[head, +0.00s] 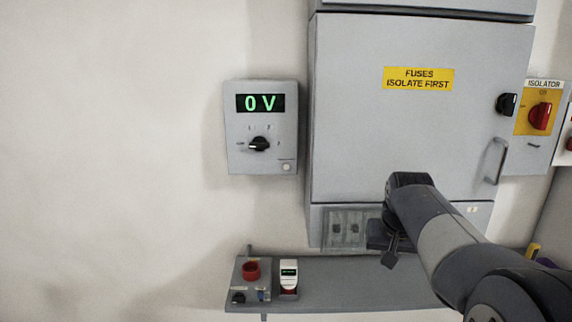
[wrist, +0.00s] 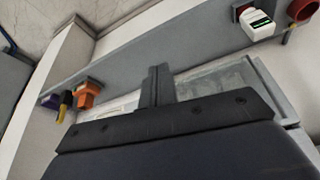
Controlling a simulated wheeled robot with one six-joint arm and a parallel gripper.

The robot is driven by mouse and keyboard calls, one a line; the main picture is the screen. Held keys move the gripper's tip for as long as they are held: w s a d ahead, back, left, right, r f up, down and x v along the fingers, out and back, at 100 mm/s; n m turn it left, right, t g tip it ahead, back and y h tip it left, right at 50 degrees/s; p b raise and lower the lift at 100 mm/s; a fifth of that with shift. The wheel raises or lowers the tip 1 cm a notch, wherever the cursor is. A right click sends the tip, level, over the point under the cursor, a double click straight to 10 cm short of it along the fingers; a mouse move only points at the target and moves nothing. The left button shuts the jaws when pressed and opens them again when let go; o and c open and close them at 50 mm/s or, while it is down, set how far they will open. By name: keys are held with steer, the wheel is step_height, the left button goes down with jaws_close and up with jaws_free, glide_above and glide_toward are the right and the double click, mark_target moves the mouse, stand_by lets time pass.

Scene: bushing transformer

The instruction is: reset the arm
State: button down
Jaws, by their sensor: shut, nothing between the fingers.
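My arm reaches in from the lower right of the head view. My gripper (head: 389,258) hangs in front of the lower edge of the grey cabinet (head: 350,130), above the shelf. In the wrist view my gripper's fingers (wrist: 157,85) lie together with nothing between them. The cabinet door is shut and has a yellow "FUSES ISOLATE FIRST" label (head: 418,79). I cannot tell whether the gripper touches the cabinet.
A grey shelf (head: 370,275) carries a box with a red button (head: 251,270) and a white meter (head: 289,275). An orange device (wrist: 88,94) shows in the wrist view. A wall panel (head: 262,125) reads 0 V. A red isolator switch (head: 540,116) is at right. The left wall is bare.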

steer(key=s+a+m+h+b, duration=0.1)
steer(key=s+a+m+b, duration=0.2)
steer(key=s+a, duration=0.4)
steer(key=shift+s+a+m+g+h+b, duration=0.3)
steer(key=shift+a+m+g+b, duration=0.1)
steer(key=shift+a+m, duration=0.35)
steer(key=shift+d, duration=0.25)
